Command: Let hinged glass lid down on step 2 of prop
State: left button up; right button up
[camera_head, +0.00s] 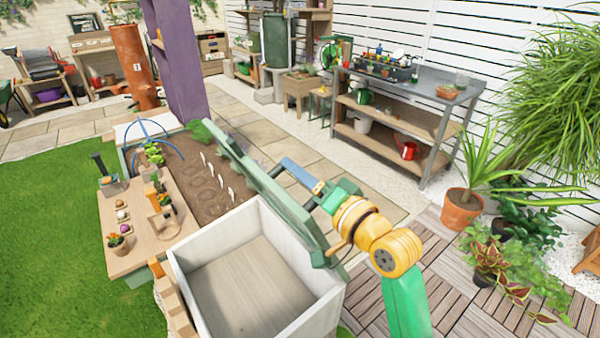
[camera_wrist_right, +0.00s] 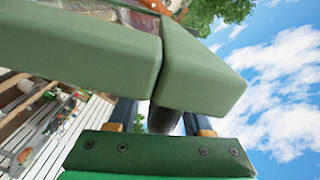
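The glass lid (camera_head: 262,182) is raised in its green frame and stands steeply along the right side of the white box (camera_head: 205,318), tilted. Its green frame corner (camera_wrist_right: 195,75) fills the upper part of the right wrist view. A stepped wooden prop (camera_head: 172,300) stands at the box's left side. My right gripper (camera_head: 300,175) is at the lid's right side, close to its frame. In the right wrist view its two blue fingers stand apart, with a dark thing between them; the frame hides their tips, so contact is unclear. My left gripper is out of view.
The box's inside is empty. Behind it lies a brown soil bed (camera_head: 205,170) with white markers. A wooden board (camera_head: 130,255) with small pots is on the left. A grey workbench (camera_head: 415,88) stands at the back right. Potted plants (camera_head: 462,208) stand on the deck at right.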

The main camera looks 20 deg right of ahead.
jog(key=shift+w, duration=0.1)
grip_shut()
jog(key=shift+a+f, duration=0.1)
dwell(1.0)
